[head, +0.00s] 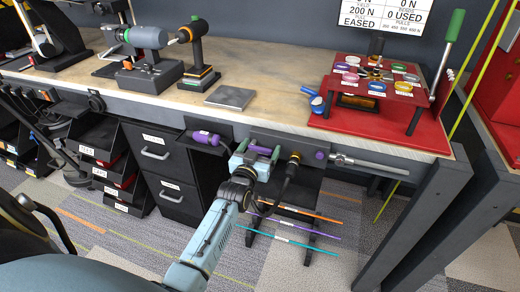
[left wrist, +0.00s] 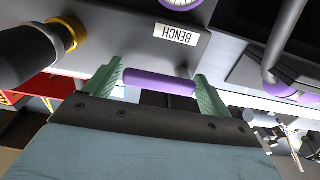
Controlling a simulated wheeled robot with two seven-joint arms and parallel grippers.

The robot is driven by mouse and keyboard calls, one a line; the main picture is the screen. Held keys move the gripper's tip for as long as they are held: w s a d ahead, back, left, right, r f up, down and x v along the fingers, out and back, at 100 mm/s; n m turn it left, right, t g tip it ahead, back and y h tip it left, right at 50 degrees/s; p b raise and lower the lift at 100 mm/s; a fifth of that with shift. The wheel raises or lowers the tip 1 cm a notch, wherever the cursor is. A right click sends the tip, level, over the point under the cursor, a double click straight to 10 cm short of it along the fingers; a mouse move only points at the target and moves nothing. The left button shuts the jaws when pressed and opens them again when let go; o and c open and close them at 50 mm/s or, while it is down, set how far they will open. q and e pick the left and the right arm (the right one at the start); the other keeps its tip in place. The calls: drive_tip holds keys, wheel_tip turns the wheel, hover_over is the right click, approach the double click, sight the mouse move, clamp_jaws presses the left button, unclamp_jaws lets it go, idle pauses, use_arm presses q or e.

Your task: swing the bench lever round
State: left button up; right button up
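The lever's purple bar (left wrist: 160,83) lies beside a white BENCH label on a grey panel in the left wrist view. My left gripper (left wrist: 157,88) has its two green fingers spread wide, one by each end of the bar. I cannot tell whether the fingers touch the bar. In the head view my left gripper (head: 258,151) is at the grey panel under the bench's front edge. The gripper and arm hide most of the lever there. My right gripper is not in view.
A black connector with a yellow ring (head: 294,158) and cable is just right of the gripper. A purple-handled tool (head: 206,138) hangs to the left. A metal bar (head: 368,166) sticks out to the right. The wooden benchtop (head: 275,85) is above, with a red stand (head: 385,128).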

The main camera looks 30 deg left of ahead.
use_arm(q)
drive_tip(key=c, duration=0.7)
